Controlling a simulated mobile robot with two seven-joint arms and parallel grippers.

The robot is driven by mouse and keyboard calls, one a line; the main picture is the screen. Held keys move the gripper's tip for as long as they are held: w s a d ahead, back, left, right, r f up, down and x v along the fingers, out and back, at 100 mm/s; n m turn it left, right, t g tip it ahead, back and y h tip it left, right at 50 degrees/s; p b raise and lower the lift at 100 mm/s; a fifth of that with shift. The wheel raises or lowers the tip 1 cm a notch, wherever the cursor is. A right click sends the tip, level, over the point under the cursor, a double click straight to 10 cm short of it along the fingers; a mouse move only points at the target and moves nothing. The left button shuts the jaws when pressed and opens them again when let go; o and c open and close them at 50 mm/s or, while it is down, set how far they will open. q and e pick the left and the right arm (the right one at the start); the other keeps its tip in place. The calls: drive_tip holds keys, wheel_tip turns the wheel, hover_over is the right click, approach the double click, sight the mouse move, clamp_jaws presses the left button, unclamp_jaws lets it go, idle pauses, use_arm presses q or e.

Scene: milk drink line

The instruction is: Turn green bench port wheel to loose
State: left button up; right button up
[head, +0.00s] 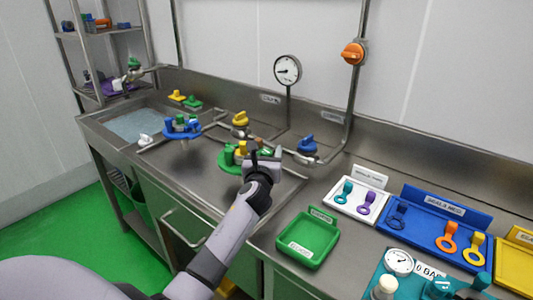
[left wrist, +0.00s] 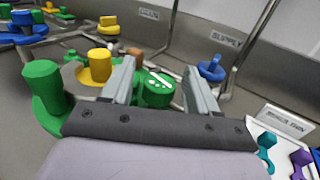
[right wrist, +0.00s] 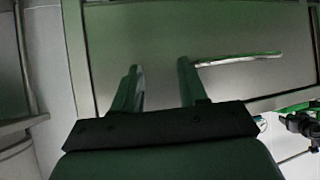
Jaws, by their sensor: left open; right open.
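A green wheel with white marks (left wrist: 157,91) shows between my left fingers in the left wrist view. It belongs to a green fitting (head: 228,155) on the steel bench in the head view, which my gripper partly hides. My left gripper (head: 264,158) is open at this fitting; its fingers (left wrist: 160,82) stand either side of the wheel in the picture. I cannot tell whether they touch it. A green cylinder (left wrist: 42,85) and a yellow knob (left wrist: 97,66) stand left of the fingers. My right gripper (right wrist: 160,85) is open and empty, low before a green cabinet front (right wrist: 240,85).
A blue valve (head: 307,145) is right of the fitting and a yellow valve (head: 240,119) behind it. A blue wheel cluster (head: 182,127) is to the left. A gauge (head: 287,69) stands behind. A green tray (head: 309,239) and blue tray (head: 440,226) lie right.

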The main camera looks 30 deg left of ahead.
use_arm(q)
drive_tip(key=c, duration=0.9)
drive_tip(key=shift+c, duration=0.2)
drive_tip(key=shift+f+n+g+y+b, duration=0.15)
drive_tip(key=shift+n+g+y+b, duration=0.2)
drive_tip(key=shift+y+b, duration=0.25)
drive_tip(key=shift+w+n+g+y+b, duration=0.1)
drive_tip(key=shift+n+g+y+b, duration=0.65)
drive_tip(key=shift+n+y+b, duration=0.3)
drive_tip(key=shift+n+g+y+b, duration=1.3)
drive_tip(key=shift+n+g+y, duration=0.25)
drive_tip(key=shift+g, duration=0.5)
drive_tip(key=shift+n+g+y+b, duration=1.25)
drive_tip(key=shift+n+g+y, duration=0.25)
drive_tip(key=shift+g, duration=0.55)
